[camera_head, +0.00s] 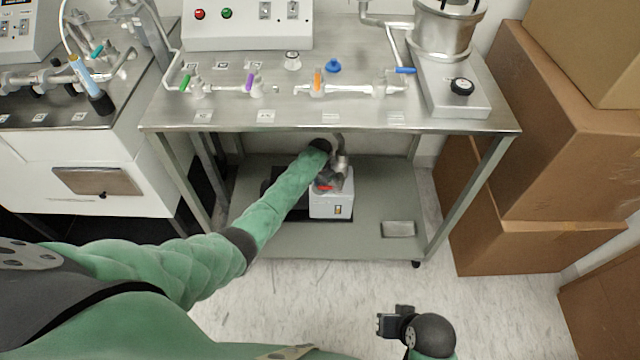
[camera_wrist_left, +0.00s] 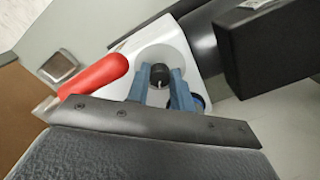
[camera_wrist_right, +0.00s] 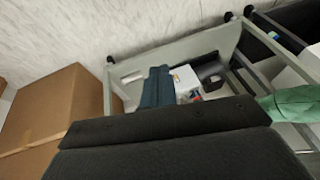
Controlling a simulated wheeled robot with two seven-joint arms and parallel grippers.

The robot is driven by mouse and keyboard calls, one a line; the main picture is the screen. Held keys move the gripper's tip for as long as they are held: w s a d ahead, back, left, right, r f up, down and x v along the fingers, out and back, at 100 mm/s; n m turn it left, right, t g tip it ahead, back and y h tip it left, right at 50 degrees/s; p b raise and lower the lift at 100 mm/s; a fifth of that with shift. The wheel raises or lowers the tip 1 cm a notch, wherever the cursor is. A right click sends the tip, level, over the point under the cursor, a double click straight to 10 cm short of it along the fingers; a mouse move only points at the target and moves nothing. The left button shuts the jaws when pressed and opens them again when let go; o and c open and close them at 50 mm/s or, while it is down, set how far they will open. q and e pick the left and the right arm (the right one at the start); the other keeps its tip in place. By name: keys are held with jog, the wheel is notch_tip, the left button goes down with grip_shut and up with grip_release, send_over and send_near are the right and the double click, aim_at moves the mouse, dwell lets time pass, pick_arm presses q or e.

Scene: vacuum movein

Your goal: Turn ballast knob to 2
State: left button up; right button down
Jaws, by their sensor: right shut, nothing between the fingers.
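The ballast knob is a small black knob with a white mark (camera_wrist_left: 160,75), set in a round recess on top of a white pump body (camera_wrist_left: 146,42). In the head view the white pump (camera_head: 330,206) stands on the lower shelf of the steel table. My left gripper (camera_wrist_left: 160,82) has its two blue fingers apart, one on each side of the knob. I cannot tell whether they press on it. In the head view my left gripper (camera_head: 328,183) is over the pump, partly hidden by my arm. My right gripper (camera_wrist_right: 158,85) is shut and empty, out in front of the table.
A red handle (camera_wrist_left: 98,75) lies close beside the left fingers. A black motor part (camera_wrist_left: 265,45) is near on the other side. The table top (camera_head: 350,115) overhangs the lower shelf. Cardboard boxes (camera_head: 550,120) stand at the right. The floor in front is clear.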

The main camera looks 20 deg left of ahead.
pick_arm(q)
grip_shut()
pick_arm(e)
jog(key=shift+r, duration=0.1)
pick_arm(q)
jog(key=shift+r+m+p, duration=0.15)
jog(key=shift+m+p, duration=0.45)
jog(key=shift+m, duration=1.5)
jog(key=shift+m+p, duration=0.4)
jog(key=shift+m, duration=0.4)
pick_arm(e)
jog(key=shift+s+d+r+g+h, duration=0.15)
jog(key=shift+s+d+r, duration=0.05)
jog(key=shift+d+r, duration=0.5)
jog(key=shift+s+d+r+g+h, duration=0.15)
jog(key=shift+d+r, duration=0.4)
jog(key=shift+r, duration=0.2)
jog(key=shift+s+f, duration=0.1)
